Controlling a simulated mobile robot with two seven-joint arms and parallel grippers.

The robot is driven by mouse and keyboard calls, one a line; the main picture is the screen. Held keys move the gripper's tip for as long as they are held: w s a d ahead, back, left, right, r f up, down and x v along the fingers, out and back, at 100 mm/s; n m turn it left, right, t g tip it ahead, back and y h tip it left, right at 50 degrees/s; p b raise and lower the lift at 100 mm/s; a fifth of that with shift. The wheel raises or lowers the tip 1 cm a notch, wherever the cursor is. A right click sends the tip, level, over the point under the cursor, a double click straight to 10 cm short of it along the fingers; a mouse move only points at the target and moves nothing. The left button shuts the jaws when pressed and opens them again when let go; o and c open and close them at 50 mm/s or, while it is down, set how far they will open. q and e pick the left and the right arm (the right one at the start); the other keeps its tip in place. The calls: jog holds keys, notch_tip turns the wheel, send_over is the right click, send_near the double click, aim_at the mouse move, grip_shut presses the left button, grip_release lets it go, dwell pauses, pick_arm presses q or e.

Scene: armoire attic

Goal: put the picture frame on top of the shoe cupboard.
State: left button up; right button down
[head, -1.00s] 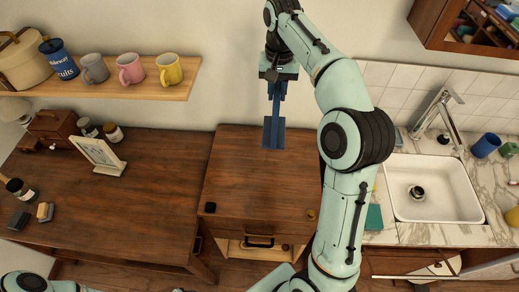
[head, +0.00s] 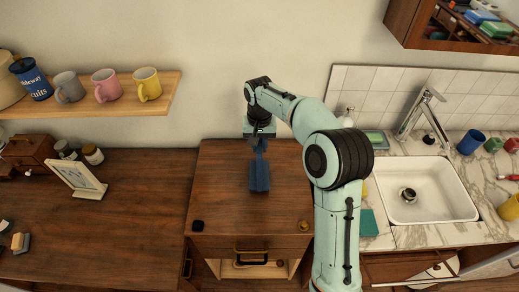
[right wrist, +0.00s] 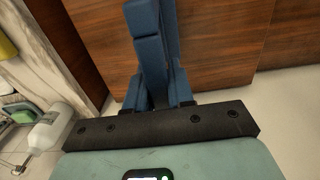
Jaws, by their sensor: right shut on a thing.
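The picture frame (head: 78,178), pale-rimmed with a light picture, stands tilted back on the dark wooden desk at the left. The low brown wooden cupboard (head: 225,170) in the middle appears to be the shoe cupboard. My right gripper (head: 260,178) has blue fingers and points down over the middle of its top, well right of the frame. In the right wrist view, the blue fingers (right wrist: 158,60) are close together over brown wood. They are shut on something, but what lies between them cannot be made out. My left gripper is out of view.
A shelf (head: 130,105) with mugs hangs above the desk. The sink (head: 425,190) and marble counter are at the right. Most of the cupboard top is clear.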

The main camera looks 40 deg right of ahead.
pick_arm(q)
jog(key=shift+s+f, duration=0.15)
pick_arm(e)
jog(key=shift+f, duration=0.9)
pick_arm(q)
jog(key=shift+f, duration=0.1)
pick_arm(e)
jog(key=shift+f, duration=0.1)
jog(key=c, duration=1)
grip_release()
jog(key=shift+f, duration=0.1)
notch_tip(320, 180, up, 12)
jog(key=shift+f+p, duration=0.1)
jog(key=shift+p, duration=0.85)
jog(key=shift+r, duration=0.3)
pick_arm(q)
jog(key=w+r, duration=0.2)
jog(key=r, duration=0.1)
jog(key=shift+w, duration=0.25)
